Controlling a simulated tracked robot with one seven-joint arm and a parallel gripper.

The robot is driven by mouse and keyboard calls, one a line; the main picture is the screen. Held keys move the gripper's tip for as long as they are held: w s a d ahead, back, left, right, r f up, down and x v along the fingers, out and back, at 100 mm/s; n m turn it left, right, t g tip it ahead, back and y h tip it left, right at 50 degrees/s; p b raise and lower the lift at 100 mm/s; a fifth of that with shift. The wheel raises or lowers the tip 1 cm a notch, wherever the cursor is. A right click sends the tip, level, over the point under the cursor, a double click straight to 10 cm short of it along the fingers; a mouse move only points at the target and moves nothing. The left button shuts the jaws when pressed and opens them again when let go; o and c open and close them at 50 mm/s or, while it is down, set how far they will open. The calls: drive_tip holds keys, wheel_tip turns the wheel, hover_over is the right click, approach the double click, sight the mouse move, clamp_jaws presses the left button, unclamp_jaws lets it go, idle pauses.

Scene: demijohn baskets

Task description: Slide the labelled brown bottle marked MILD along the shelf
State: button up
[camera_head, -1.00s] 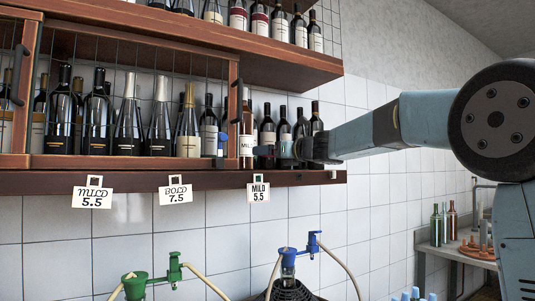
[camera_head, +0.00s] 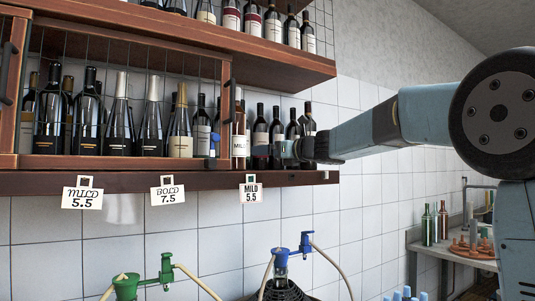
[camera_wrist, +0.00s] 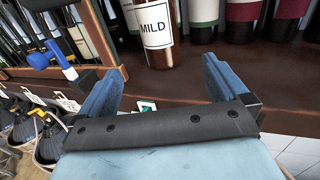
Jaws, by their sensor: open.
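The brown bottle with the white MILD label (camera_head: 239,135) stands upright on the lower shelf, just right of the wire-fronted cabinet. In the wrist view the MILD bottle (camera_wrist: 155,32) shows its label and lower part; its top is cut off. My gripper (camera_head: 268,150) is at the shelf's front, to the right of the bottle in the head view. In the wrist view my gripper (camera_wrist: 160,66) has its two blue fingers spread with nothing between them. The bottle stands beyond the fingertips, apart from them. The lower shelf (camera_head: 120,182) runs under it.
Dark bottles (camera_head: 276,128) stand right of the MILD bottle, partly behind my gripper. The cabinet's wooden frame (camera_head: 226,125) is close on its left, with a small blue part (camera_head: 214,137) in front. A MILD 5.5 tag (camera_head: 251,192) hangs below the shelf edge.

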drive_tip(key=shift+v, duration=2.15)
drive_tip(key=v, duration=0.7)
idle(0.5)
drive_tip(key=s+d+f+n+g+h, duration=0.2)
drive_tip(key=s+f+n+h, duration=0.1)
drive_tip(key=s+f+n, duration=0.4)
drive_tip(key=s+d+f+n+g+h, duration=0.25)
drive_tip(key=s+f+n, duration=0.25)
drive_tip(key=s+f, duration=0.4)
drive_tip(key=s+d+f+n+h, duration=0.8)
drive_tip(key=s+d+f+n, duration=0.5)
drive_tip(key=s+f, duration=0.3)
drive_tip(key=shift+s+d+f+n+g+h, duration=0.15)
drive_tip(key=shift+s+d+n+g+h, duration=0.25)
drive_tip(key=shift+s+d, duration=0.4)
